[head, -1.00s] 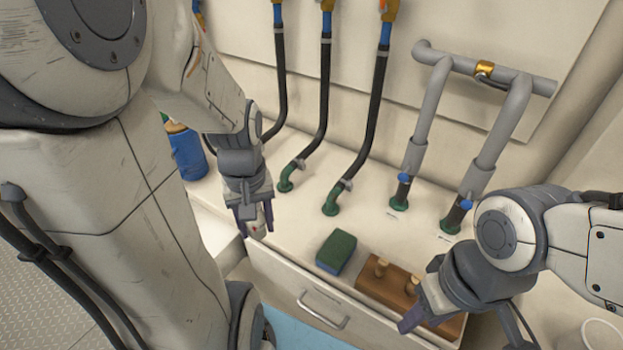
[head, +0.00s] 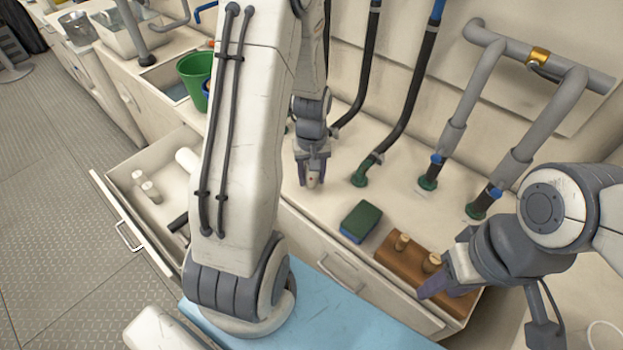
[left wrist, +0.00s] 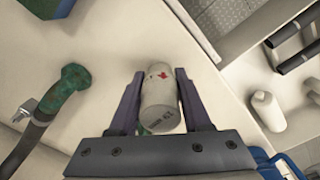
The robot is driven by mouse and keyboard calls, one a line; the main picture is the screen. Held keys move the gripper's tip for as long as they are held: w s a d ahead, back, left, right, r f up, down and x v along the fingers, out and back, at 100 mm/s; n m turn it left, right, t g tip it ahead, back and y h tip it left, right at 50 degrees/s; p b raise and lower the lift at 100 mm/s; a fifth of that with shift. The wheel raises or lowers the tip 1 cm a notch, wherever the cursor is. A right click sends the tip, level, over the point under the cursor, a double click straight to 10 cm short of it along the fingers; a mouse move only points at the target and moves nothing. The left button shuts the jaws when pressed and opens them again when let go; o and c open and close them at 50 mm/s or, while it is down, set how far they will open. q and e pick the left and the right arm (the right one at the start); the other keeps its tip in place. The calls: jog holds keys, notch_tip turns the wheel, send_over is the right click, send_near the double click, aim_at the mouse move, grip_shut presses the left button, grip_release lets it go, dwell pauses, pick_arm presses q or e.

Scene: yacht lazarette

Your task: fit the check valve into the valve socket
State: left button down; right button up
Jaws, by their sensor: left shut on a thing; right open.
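My right gripper (head: 437,287) is open, beside the brown block with two tan pegs (head: 402,268). I cannot make out which thing is the valve socket.
A green and blue sponge (head: 361,221) lies on the counter (head: 325,215). An open drawer (head: 118,203) at left holds white bottles (head: 150,191). A green bucket (head: 193,75) stands behind my left arm. Grey pipes (head: 480,85) with a brass collar (head: 538,57) rise at right.

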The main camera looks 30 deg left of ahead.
pick_arm(q)
jog(key=shift+f, duration=0.75)
jog(key=shift+f, duration=0.2)
jog(key=shift+c, duration=1.8)
grip_release()
